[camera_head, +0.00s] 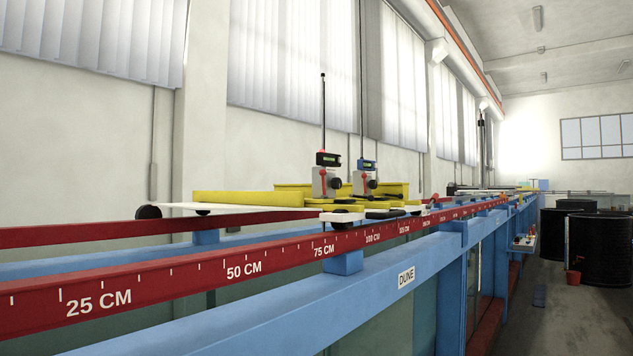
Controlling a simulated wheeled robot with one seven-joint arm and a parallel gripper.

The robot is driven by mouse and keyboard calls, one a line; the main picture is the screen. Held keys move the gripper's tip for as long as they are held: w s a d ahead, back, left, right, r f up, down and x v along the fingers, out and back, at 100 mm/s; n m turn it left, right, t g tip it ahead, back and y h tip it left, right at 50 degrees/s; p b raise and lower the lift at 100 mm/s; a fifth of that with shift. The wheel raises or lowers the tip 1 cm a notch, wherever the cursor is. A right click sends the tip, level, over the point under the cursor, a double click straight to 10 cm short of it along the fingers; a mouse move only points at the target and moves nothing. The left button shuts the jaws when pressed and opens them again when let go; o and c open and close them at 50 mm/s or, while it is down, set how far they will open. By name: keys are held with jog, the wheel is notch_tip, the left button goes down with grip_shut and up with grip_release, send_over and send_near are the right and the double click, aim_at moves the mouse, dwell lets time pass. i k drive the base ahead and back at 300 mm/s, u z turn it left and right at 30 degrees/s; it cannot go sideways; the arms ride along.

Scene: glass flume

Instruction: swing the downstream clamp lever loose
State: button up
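A long glass flume with a blue frame (330,318) and red scale rails (185,278) runs from the near left into the distance. A carriage with a white plate (235,209) and yellow parts (253,198) sits across the rails. Each has a grey block with small red parts. A small red-orange part (435,200) shows farther along the near rail. I cannot tell which is the downstream clamp lever or its position. My gripper is not in view.
A small shelf (524,242) juts from the flume side. The floor beside the flume (510,325) looks mostly clear. A wall with blinds runs behind.

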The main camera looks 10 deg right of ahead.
aim_at(322, 172)
jog(key=z, duration=0.5)
jog(key=i, duration=0.5)
jog(key=z, duration=0.6)
jog(key=i, duration=0.55)
jog(key=u, duration=0.15)
